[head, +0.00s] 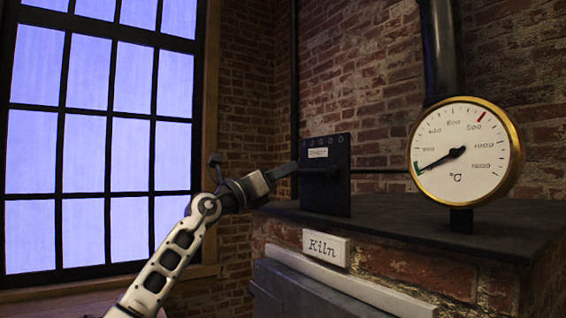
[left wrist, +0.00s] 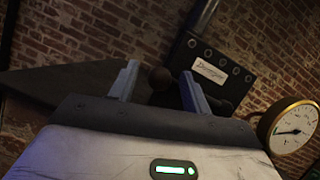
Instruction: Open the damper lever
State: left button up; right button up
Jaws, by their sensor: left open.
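The black damper panel (head: 340,190) stands upright on the kiln top, with a small white label and a row of holes along its upper edge. It also shows in the left wrist view (left wrist: 186,56). The lever has a dark round knob (left wrist: 160,78), seen between the two fingers in the left wrist view. My left gripper (head: 284,170) is open in front of the panel, its fingers on either side of the knob in the wrist picture. I cannot tell whether they touch it. In the head view the gripper hides the knob. My right gripper is not in view.
A round brass-rimmed temperature gauge (head: 468,140) stands right of the panel, its needle at the low end. The dark kiln top (head: 400,222) has a "Kiln" plate (head: 326,247) on its brick front. A dark pipe (head: 441,50) rises behind the gauge. A window is at left.

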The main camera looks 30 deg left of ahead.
pick_arm(q)
jog(key=shift+w+d+r, duration=0.2)
jog(key=shift+w+r, duration=0.05)
jog(key=shift+w, duration=0.4)
grip_shut()
